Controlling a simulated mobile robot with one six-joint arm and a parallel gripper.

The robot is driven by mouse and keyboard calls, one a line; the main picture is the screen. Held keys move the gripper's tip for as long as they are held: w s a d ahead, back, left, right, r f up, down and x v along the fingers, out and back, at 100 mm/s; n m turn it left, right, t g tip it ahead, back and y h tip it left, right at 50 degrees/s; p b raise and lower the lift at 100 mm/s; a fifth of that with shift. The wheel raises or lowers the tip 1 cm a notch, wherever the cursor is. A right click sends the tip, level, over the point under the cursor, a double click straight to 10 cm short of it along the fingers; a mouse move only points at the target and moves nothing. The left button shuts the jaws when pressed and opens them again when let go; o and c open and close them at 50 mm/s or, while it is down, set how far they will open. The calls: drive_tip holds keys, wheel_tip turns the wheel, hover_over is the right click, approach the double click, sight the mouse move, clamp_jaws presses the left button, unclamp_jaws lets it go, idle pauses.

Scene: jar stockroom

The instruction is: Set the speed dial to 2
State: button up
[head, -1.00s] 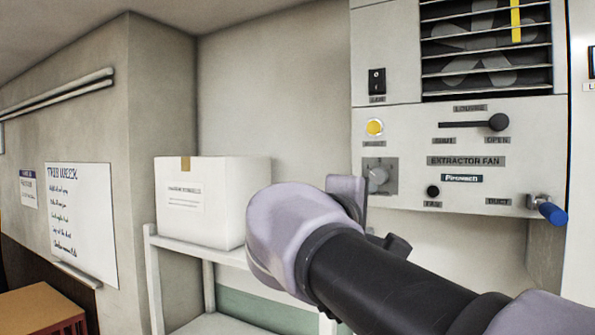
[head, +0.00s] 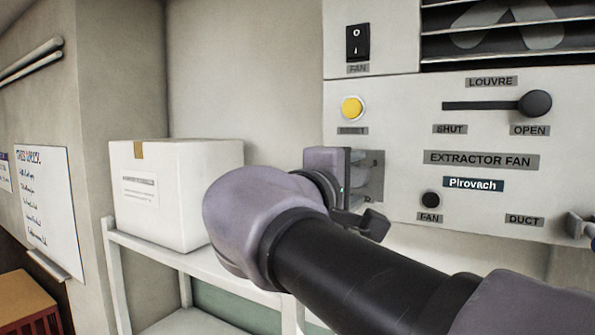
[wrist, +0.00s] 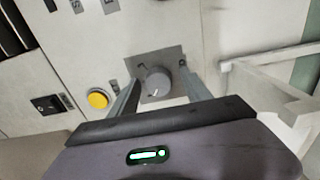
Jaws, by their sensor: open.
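The speed dial (wrist: 157,83) is a grey round knob on a darker square plate (wrist: 174,57), seen in the wrist view. A small pale mark shows on the knob near its lower edge, but I cannot read any numbers around it. My gripper (wrist: 159,77) is open, with one finger to each side of the knob in that view; I cannot tell how far the tips are from the panel. In the head view my wrist stands in front of the plate (head: 374,176) and hides the knob.
The extractor fan panel carries a yellow button (head: 352,108), a black fan switch (head: 357,43), a louvre lever (head: 535,103) at OPEN and a small black knob (head: 430,199). A white box (head: 180,195) stands on a white shelf (head: 200,266) to the left.

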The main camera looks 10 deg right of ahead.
drive_tip(key=shift+s+a+r, duration=0.1)
drive_tip(key=shift+s+a, duration=0.3)
drive_tip(key=shift+w+d, duration=0.1)
clamp_jaws()
drive_tip(key=shift+b, duration=0.4)
drive_tip(key=shift+f+m+b, duration=0.25)
drive_tip(key=shift+m+b, duration=0.45)
drive_tip(key=shift+b, duration=0.15)
drive_tip(key=m+b, duration=0.2)
drive_tip(key=b, duration=0.1)
drive_tip(key=shift+m, duration=0.3)
drive_tip(key=m+b, duration=0.3)
drive_tip(key=shift+b, duration=0.35)
drive_tip(key=shift+r+m+b, duration=0.2)
drive_tip(key=shift+m+b, duration=0.95)
drive_tip(key=shift+m, duration=0.65)
drive_tip(key=shift+r, duration=0.1)
